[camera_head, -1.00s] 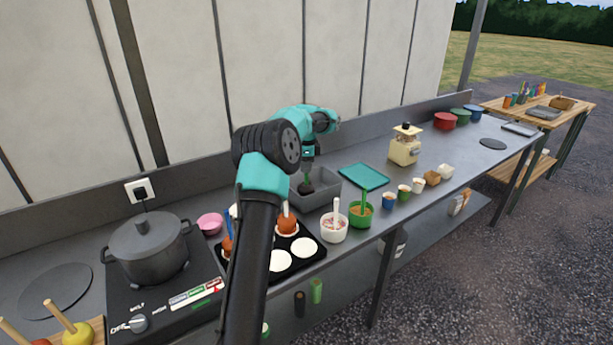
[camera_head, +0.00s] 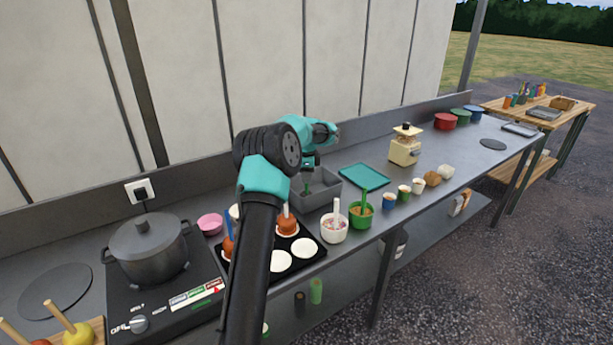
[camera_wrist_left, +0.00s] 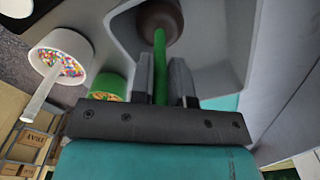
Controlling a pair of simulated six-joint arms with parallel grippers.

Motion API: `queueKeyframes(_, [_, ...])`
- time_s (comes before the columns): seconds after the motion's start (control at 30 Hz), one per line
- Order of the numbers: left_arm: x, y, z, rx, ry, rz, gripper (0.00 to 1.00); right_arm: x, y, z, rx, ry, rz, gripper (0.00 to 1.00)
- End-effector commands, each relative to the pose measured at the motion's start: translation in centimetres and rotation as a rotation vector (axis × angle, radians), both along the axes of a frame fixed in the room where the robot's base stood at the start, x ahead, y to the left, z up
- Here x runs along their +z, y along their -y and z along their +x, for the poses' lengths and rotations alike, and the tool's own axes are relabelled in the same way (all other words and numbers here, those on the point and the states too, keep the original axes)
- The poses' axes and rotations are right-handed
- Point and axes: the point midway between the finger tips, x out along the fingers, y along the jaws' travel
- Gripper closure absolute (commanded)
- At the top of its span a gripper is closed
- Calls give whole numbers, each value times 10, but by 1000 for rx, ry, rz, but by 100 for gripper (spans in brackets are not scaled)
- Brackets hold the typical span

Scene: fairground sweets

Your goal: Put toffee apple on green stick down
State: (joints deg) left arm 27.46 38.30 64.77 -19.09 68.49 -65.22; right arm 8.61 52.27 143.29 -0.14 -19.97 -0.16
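My left gripper (camera_head: 308,171) is low over the grey bin (camera_head: 322,197). It is shut on the green stick (camera_wrist_left: 160,62), which stands between both fingers in the left wrist view. The dark brown toffee apple (camera_wrist_left: 160,18) is at the stick's far end, inside the bin; in the head view the bin wall hides it. I cannot tell whether it touches the bin floor. The black tray (camera_head: 306,264) holds a toffee apple on a pale stick (camera_head: 287,224), one on a blue stick (camera_head: 228,245), and bare white discs (camera_head: 281,261). My right gripper is not in view.
A white cup of sprinkles (camera_head: 334,231) and a green cup (camera_head: 361,216) stand near the bin's front. A teal tray (camera_head: 363,177) lies right of it. A pot (camera_head: 148,252) sits on the hob at left. Small cups line the front edge.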

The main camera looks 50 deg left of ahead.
Motion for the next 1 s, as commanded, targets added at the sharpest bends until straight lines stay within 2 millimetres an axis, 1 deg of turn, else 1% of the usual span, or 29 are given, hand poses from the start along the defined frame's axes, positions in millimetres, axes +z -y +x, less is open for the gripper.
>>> queueKeyframes(0.03, [0, 0, 0, 0, 0, 0, 78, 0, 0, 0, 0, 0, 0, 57])
queueKeyframes(0.2, [0, 0, 0, 0, 0, 0, 62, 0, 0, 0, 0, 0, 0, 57])
queueKeyframes(0.23, [0, 0, 0, 0, 0, 0, 60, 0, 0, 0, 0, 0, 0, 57])
queueKeyframes(0.57, [4, 0, 0, 0, 0, 0, 60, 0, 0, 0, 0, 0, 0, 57])
queueKeyframes(0.67, [11, 0, 0, 0, 1, 1, 60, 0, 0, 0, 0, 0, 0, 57])
queueKeyframes(0.77, [24, 0, 0, 0, 2, 1, 60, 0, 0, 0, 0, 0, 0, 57])
queueKeyframes(1.0, [67, 0, 1, 1, 3, 1, 60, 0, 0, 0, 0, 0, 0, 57])
